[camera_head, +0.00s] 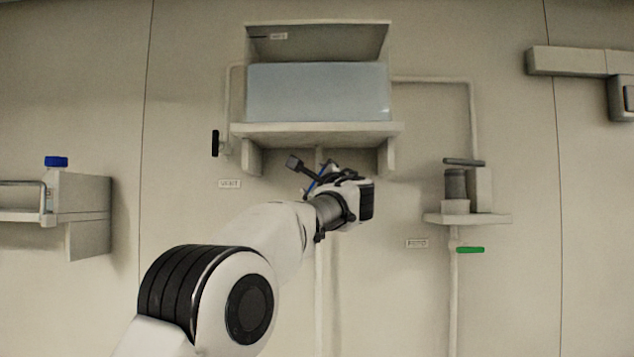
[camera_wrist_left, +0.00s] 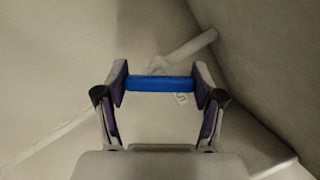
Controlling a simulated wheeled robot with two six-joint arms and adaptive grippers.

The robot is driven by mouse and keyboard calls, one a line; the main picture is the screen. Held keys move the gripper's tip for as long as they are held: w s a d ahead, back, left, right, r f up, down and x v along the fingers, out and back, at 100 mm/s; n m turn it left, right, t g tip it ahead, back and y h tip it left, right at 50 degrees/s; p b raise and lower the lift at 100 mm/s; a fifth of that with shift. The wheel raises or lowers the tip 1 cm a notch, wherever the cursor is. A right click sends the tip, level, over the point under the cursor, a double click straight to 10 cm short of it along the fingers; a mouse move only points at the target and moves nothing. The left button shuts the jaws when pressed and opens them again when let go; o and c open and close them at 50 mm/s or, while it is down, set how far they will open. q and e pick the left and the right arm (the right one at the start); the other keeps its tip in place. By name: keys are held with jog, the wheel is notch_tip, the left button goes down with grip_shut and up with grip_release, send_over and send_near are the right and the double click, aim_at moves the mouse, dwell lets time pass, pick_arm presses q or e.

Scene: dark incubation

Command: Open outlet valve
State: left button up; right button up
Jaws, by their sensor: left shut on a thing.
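A blue valve handle (camera_wrist_left: 160,84) lies level across the left wrist view, in front of a pale diagonal pipe. In the head view a thin strip of the blue handle (camera_head: 317,182) shows under the tank shelf, mostly hidden by my gripper. My left gripper (camera_wrist_left: 162,85) is shut on the blue handle, with one pad at each end of it. The left gripper (camera_head: 322,175) also shows in the head view, just below the shelf. The valve body is mostly hidden. My right gripper is in neither view.
A pale blue tank (camera_head: 318,92) stands on a wall shelf (camera_head: 315,130) above my gripper. A black handle (camera_head: 215,143) is at its left. A green handle (camera_head: 470,250) hangs below a small right shelf (camera_head: 490,218).

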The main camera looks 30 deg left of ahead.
pick_arm(q)
jog(key=n, duration=0.2)
jog(key=n+g+p, duration=0.1)
jog(key=n, duration=0.1)
jog(key=shift+r+g, duration=0.15)
jog(key=shift+g, duration=0.15)
jog(key=shift+n+g+h+p, duration=0.5)
jog(key=shift+n+p, duration=0.3)
jog(key=shift+n, duration=0.7)
jog(key=o, duration=0.9)
jog(key=shift+o, duration=1.3)
jog(key=shift+w+f, duration=0.1)
jog(key=shift+f, duration=0.1)
jog(key=v, duration=1.1)
jog(key=shift+s+d, duration=0.2)
jog(key=shift+d, duration=0.1)
